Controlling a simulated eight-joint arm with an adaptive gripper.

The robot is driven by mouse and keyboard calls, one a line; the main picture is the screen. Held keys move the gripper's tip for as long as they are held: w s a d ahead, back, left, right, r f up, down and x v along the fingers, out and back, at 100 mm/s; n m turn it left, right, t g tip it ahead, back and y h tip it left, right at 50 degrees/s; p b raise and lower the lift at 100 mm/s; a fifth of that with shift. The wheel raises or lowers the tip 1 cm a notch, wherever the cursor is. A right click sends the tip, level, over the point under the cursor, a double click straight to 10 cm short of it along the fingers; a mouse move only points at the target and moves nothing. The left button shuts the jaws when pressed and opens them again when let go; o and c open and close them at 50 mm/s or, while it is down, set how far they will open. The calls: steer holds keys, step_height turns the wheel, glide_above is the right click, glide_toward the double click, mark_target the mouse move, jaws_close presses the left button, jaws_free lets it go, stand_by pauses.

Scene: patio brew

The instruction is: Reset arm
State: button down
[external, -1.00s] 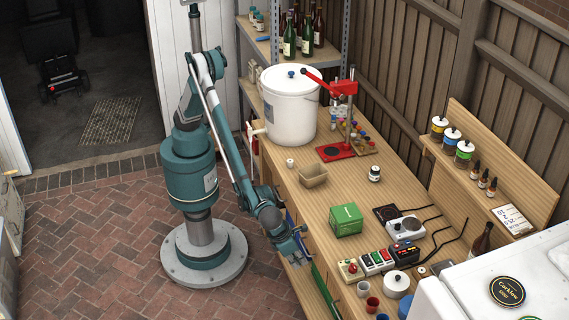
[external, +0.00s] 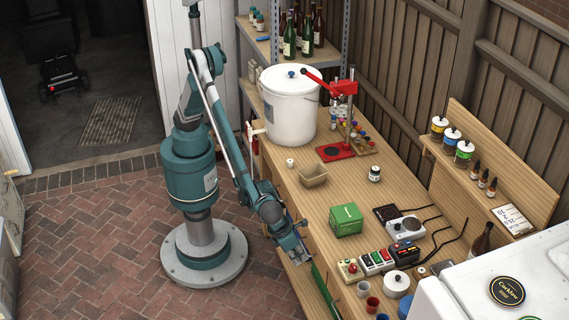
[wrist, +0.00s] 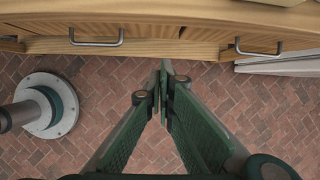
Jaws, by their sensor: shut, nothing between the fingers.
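My gripper (external: 303,256) hangs at the front edge of the wooden bench, off its left side in the external view, over the brick floor. In the wrist view my gripper (wrist: 164,75) points toward the bench's drawer fronts, with its two green fingers together at the tips and nothing between them. The wooden bench (external: 285,185) stands to the right of my arm.
Drawer handles (wrist: 97,41) stick out from the bench front close to my fingertips. The brick floor (external: 90,250) is clear.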

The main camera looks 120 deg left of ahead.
steer(key=s+a+r+n+h, duration=0.1)
steer(key=s+a+r+n, duration=0.3)
steer(key=a+r, duration=0.4)
steer(key=s+a+r+n+t, duration=0.1)
steer(key=s+a+r+n, duration=0.4)
steer(key=a, duration=0.5)
steer(key=s+a+r+n+h, duration=0.1)
steer(key=s+a+r+n, duration=0.25)
steer(key=a+r, duration=0.45)
steer(key=s+a+n+t, duration=0.1)
steer(key=s+a+n, duration=0.3)
steer(key=s, duration=0.5)
steer(key=s+a+n+t, duration=0.1)
steer(key=s+a+n, duration=0.4)
steer(key=s+a, duration=0.3)
steer(key=s+a+n+t+h, duration=0.1)
steer(key=s+a+n, duration=0.4)
steer(key=s, duration=0.6)
steer(key=shift+a, duration=0.6)
